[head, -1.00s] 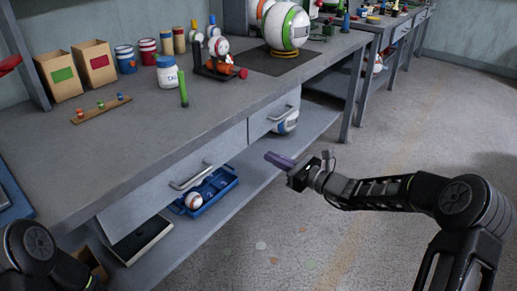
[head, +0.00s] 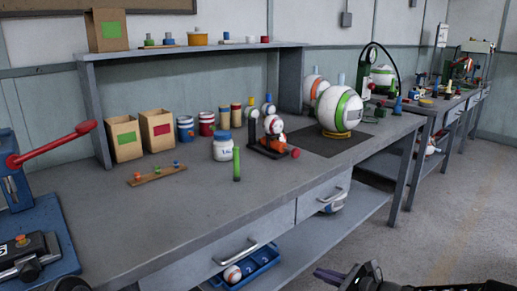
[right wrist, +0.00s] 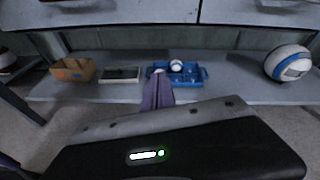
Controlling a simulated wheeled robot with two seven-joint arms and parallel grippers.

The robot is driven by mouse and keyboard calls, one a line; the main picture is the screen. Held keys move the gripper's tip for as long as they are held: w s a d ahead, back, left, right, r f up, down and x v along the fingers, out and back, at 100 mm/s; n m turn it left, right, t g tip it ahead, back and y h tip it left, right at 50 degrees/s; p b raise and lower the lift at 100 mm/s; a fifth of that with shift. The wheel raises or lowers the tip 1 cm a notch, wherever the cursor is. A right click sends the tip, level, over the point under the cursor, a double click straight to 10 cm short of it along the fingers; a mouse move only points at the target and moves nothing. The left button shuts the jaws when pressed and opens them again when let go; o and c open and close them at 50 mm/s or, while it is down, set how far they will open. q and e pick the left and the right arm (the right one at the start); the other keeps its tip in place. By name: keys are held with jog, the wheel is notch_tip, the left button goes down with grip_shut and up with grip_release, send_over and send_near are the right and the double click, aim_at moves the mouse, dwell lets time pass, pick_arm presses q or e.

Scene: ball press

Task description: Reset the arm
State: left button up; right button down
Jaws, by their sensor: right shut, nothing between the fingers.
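My right gripper (head: 332,274) shows at the bottom edge of the head view, in front of the bench and out over the floor side. Its purple-grey fingers are together with nothing between them. In the right wrist view the shut fingers (right wrist: 157,92) point toward the lower shelf, with the blue tray appearing behind their tips. Most of my right arm is below the head view. My left gripper is not in view.
The workbench (head: 130,225) carries a red-levered blue press (head: 60,225), paper bags, a white jar (head: 222,147) and a large green-and-white ball (head: 338,108). A blue tray (right wrist: 204,75) and a ball (right wrist: 290,63) are on the lower shelf. Floor is clear on the right.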

jog(key=s+a+f+n+g+h, duration=0.35)
jog(key=s+f+n, duration=0.55)
jog(key=s+f, duration=0.45)
jog(key=s+a+f+n+g+h, duration=0.3)
jog(key=s+f+n+g, duration=0.2)
jog(key=s+f+n, duration=0.65)
jog(key=s+a+f+n+g, duration=0.2)
jog(key=s+a, duration=0.4)
jog(key=s, duration=0.5)
pick_arm(q)
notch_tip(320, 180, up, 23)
jog(key=p, duration=2.3)
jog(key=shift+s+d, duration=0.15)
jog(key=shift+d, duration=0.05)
pick_arm(e)
notch_tip(320, 180, up, 23)
jog(key=shift+s+a+n+y, duration=0.25)
jog(key=shift+a+n+y, duration=0.1)
jog(key=shift+y, duration=0.1)
jog(key=shift+f+t, duration=0.15)
jog(key=shift+t, duration=0.1)
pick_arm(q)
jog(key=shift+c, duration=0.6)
